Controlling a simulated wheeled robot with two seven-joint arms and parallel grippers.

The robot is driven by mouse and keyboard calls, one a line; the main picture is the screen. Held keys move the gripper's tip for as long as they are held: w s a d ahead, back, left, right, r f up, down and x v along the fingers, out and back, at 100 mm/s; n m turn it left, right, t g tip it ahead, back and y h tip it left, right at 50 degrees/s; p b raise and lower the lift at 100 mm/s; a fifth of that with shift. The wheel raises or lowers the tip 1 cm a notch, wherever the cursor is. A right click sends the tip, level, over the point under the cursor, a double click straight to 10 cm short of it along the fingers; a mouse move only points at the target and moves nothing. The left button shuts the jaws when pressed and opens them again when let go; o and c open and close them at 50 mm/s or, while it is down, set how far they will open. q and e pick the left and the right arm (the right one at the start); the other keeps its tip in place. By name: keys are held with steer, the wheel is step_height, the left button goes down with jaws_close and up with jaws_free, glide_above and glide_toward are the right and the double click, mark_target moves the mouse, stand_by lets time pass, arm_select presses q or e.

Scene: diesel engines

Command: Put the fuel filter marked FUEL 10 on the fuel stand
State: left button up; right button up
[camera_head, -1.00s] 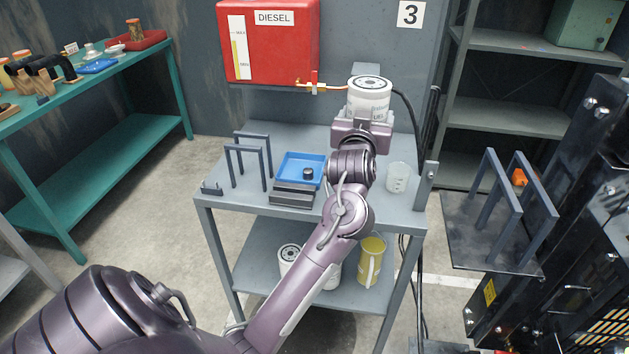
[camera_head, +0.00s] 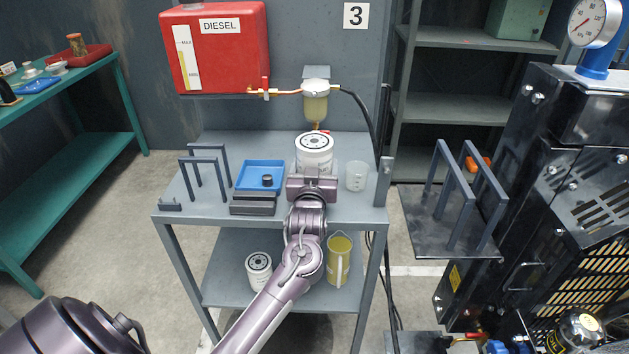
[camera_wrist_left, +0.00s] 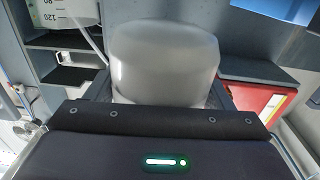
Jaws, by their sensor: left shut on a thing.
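My left gripper (camera_head: 312,188) is shut on a white fuel filter (camera_head: 314,149) with a black-and-white top. It holds the filter upright over the back right of the grey fuel stand (camera_head: 345,207). I cannot tell whether its base touches the top. The filter's print is unreadable here, and the gripper hides its lower part. In the left wrist view the filter (camera_wrist_left: 165,62) is a pale, blurred cylinder between the jaws. Another white filter (camera_head: 259,270) stands on the stand's lower shelf. My right gripper is not in view.
On the stand top are a blue tray (camera_head: 250,185), grey frames (camera_head: 205,172), a dark block (camera_head: 253,205) and a clear beaker (camera_head: 356,176). A glass fuel bowl (camera_head: 315,105) hangs behind the filter. A yellow jug (camera_head: 339,262) stands below. The black engine (camera_head: 560,180) is right.

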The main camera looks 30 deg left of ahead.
arm_select(q)
step_height(320, 180, down, 4)
stand_by(0.4)
steer(key=shift+f, duration=0.15)
steer(key=o, duration=1.2)
